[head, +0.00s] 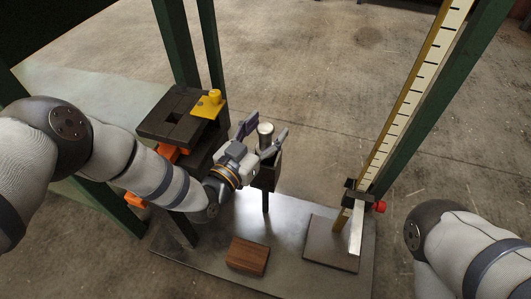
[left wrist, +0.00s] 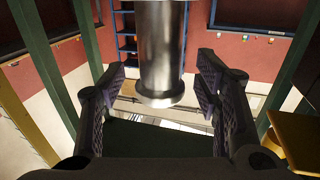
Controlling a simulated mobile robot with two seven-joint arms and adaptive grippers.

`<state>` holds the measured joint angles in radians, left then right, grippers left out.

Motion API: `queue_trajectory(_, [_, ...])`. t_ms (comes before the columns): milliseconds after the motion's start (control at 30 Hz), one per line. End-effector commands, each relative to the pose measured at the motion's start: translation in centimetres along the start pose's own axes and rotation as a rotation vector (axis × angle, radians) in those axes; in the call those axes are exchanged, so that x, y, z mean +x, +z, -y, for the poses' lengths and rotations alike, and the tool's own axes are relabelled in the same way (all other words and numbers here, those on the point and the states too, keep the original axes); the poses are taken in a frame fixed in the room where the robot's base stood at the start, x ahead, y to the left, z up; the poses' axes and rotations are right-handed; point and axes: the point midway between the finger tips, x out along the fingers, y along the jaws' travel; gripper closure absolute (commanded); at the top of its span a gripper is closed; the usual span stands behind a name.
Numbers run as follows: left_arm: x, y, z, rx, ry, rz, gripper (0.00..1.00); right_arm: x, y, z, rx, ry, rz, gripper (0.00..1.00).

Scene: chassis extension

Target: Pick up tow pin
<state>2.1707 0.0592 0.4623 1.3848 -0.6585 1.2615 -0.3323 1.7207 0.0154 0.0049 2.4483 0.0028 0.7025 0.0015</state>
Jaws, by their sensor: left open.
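The tow pin (head: 265,131) is a silver metal cylinder standing upright at a dark post beside my left gripper. In the left wrist view the pin (left wrist: 161,50) hangs in from the top, its flared end near the middle. My left gripper (head: 266,139) is open, with one finger on each side of the pin. In the left wrist view the open fingers (left wrist: 165,85) show clear gaps to the pin on both sides. The pin's lower part is hidden in the head view. My right arm shows at the lower right, but its gripper is out of view.
A dark block (head: 168,117) with a yellow bracket (head: 208,104) stands left of the pin. Green posts rise behind. A tall ruler (head: 408,90) with a clamp stands right. A wooden block (head: 247,256) and a brown plate (head: 318,250) lie on the metal base (head: 215,215).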

Motion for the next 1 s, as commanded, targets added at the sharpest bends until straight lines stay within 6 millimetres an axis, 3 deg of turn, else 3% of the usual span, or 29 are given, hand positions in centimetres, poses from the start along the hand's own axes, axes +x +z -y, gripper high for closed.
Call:
queue_trajectory(100, [0.0, -0.1, 0.0, 0.000, 0.000, -0.001, 0.45, -0.1, 0.1, 0.0, 0.000, 0.000, -0.001, 0.67])
queue_trajectory(300, [-0.1, -0.1, 0.0, 0.000, 0.000, 0.000, 0.90, -0.1, 0.0, 0.0, 0.001, 0.000, -0.001, 0.67])
queue_trajectory(367, [-0.1, -0.1, 0.0, 0.000, 0.000, 0.000, 1.00, -0.1, 0.0, 0.0, 0.001, 0.000, -0.001, 0.67])
queue_trajectory(767, [0.0, -0.7, 0.1, 0.002, -0.001, -0.006, 1.00, -0.3, 0.1, 0.0, 0.001, 0.000, -0.006, 0.67])
queue_trajectory(867, [0.0, -2.1, 0.1, 0.003, -0.001, -0.007, 1.00, -0.7, 0.2, 0.0, 0.002, -0.001, -0.017, 0.67])
queue_trajectory(1000, [0.0, -5.5, 0.1, 0.005, -0.001, -0.011, 1.00, -1.9, 0.6, 0.0, 0.004, -0.002, -0.042, 0.67])
